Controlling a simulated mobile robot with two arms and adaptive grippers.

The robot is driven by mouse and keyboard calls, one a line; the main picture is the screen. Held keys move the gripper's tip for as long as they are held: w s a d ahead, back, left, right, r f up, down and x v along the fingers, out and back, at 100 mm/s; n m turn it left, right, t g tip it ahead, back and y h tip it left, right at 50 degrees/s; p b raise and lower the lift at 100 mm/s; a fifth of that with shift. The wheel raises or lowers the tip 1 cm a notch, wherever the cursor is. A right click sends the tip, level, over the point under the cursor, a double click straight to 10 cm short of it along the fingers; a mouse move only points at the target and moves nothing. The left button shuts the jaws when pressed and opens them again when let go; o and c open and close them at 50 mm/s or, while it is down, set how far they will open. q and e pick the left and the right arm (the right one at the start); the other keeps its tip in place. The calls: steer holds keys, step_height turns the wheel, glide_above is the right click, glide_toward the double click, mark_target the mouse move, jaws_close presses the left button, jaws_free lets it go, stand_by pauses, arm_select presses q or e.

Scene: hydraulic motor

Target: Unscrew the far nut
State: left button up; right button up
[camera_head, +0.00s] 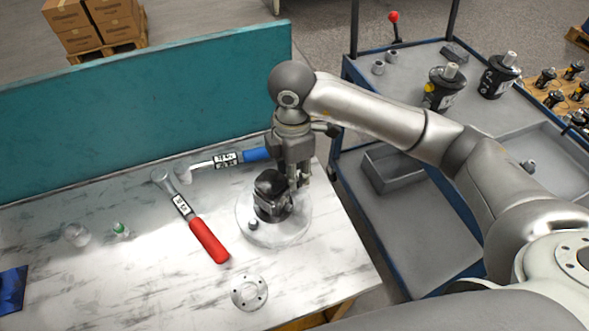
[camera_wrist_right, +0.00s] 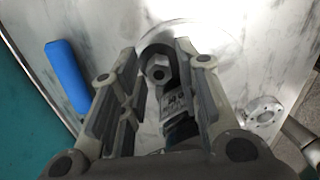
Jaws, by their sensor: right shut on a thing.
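The dark hydraulic motor (camera_head: 268,193) stands on a round pale plate (camera_head: 245,236) on the marble-look table. My right gripper (camera_head: 302,181) points down at the motor's far right side. A near nut (camera_head: 253,224) shows at the motor's front left. In the head view the far nut is hidden by the gripper. My left gripper is not in view.
A flanged disc (camera_head: 249,292) lies in front. A teal partition (camera_head: 140,115) borders the table's back. A blue-framed cart (camera_head: 410,212) stands at right.

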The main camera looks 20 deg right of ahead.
steer(key=shift+a, duration=0.25)
jaws_close()
steer(key=shift+w+f+n+b, duration=0.1)
steer(key=shift+n+b, duration=0.65)
steer(key=shift+n, duration=0.45)
steer(key=shift+n+b, duration=0.55)
steer(key=shift+n, duration=0.55)
steer(key=shift+r+n, duration=0.2)
steer(key=shift+n, duration=0.4)
steer(key=n+b, duration=0.2)
steer(key=shift+f+n, duration=0.1)
steer(key=shift+n, duration=0.3)
steer(key=shift+w+a+r+p, duration=0.15)
steer(key=shift+r+p, duration=0.2)
steer(key=shift+r, duration=0.2)
steer(key=shift+r+p, duration=1)
steer(key=shift+r, duration=0.6)
